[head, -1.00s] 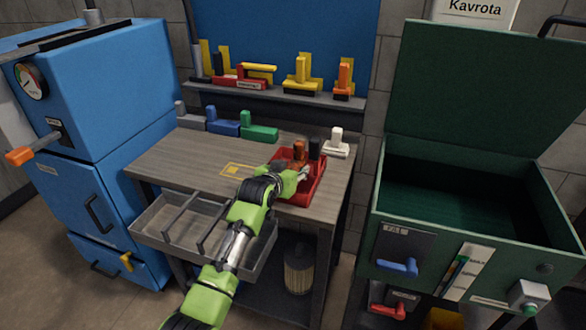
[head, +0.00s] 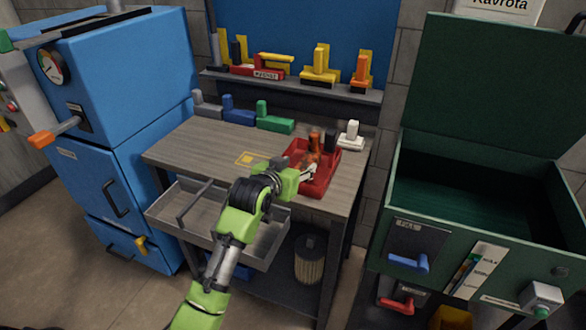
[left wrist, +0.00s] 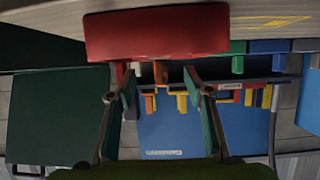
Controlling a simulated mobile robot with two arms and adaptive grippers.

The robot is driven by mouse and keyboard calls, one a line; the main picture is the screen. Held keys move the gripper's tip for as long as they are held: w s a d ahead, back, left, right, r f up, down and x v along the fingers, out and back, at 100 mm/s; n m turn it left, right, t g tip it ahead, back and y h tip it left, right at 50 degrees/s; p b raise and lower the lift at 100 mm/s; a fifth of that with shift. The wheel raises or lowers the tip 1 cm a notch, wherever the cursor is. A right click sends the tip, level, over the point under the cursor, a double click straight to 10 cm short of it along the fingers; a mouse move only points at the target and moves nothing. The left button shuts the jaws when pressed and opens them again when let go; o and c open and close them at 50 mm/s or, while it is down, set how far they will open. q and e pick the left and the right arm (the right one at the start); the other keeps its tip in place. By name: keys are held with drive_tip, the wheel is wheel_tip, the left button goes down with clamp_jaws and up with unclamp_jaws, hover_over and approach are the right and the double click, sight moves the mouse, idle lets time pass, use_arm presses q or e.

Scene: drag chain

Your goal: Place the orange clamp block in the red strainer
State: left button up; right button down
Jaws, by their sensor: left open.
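The red strainer (head: 318,187), an open red bin, sits at the right front of the workbench. An orange block (head: 315,140) stands upright at the bin, beside a dark block (head: 331,142); its base is partly hidden by my gripper. My left gripper (head: 308,170) is open over the bin, near the orange block. In the left wrist view, the picture is inverted; the bin's red wall (left wrist: 155,32) fills the upper middle, and the orange block (left wrist: 161,72) shows between the spread fingers, not visibly gripped. My right gripper is not in view.
A white block (head: 350,138) stands behind the bin. Grey, blue and green blocks (head: 274,122) line the bench's back edge. A shelf (head: 290,88) holds red, yellow and orange clamps. An open drawer (head: 165,215) juts out in front. A green open chest (head: 480,200) stands at right.

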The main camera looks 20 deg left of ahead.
use_arm(q)
drive_tip(key=shift+v, duration=1.5)
